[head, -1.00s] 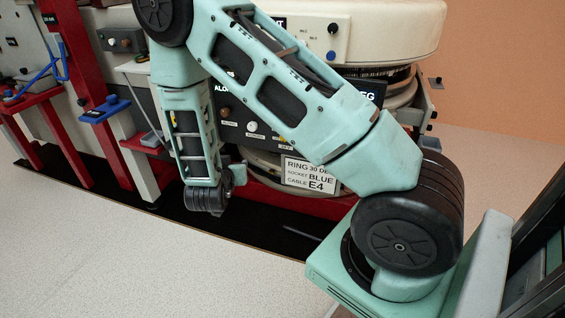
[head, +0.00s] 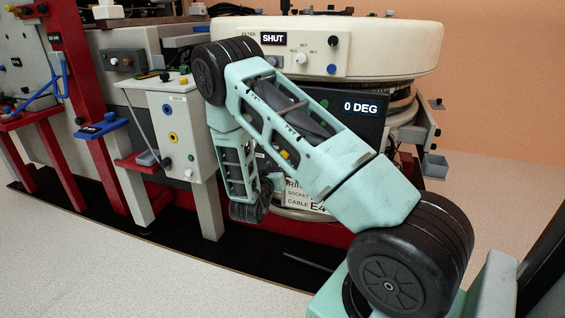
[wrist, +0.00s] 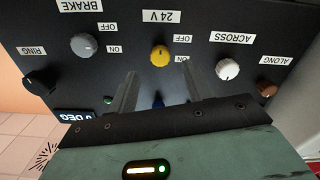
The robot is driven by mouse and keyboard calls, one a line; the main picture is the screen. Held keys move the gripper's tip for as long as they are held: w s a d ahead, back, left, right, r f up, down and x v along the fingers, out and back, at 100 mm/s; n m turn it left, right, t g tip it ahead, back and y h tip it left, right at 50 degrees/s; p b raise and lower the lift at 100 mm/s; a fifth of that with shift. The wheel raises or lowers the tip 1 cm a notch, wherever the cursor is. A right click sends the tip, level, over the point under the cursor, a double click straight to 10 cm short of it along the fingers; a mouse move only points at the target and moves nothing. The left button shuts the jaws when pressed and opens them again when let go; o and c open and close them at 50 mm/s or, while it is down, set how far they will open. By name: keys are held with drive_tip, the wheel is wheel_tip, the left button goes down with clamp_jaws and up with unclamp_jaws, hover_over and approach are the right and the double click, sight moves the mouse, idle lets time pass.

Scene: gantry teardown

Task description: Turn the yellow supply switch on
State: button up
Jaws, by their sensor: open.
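The yellow supply switch (wrist: 160,55) is a round knob on a dark panel, under the label 24 V (wrist: 161,17). The wrist picture is upside down, with OFF and ON lettered beside the knob. I cannot tell which way the knob points. My gripper (wrist: 158,92) is open and empty, its two fingers apart and reaching toward the panel. The yellow knob shows beyond the fingertips, roughly between them in the picture; no contact is visible. In the head view my arm covers most of this panel and my gripper is hidden.
On the panel, a grey BRAKE knob (wrist: 84,45), a white ACROSS knob (wrist: 228,69), a brown ALONG knob (wrist: 267,89) and a black RING knob (wrist: 36,82) flank the yellow one. A display (head: 360,107) reads 0 DEG. A socket box (head: 182,130) stands left of my arm.

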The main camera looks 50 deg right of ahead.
drive_tip(key=b+x, duration=0.1)
drive_tip(key=x, duration=0.5)
drive_tip(key=c, duration=1)
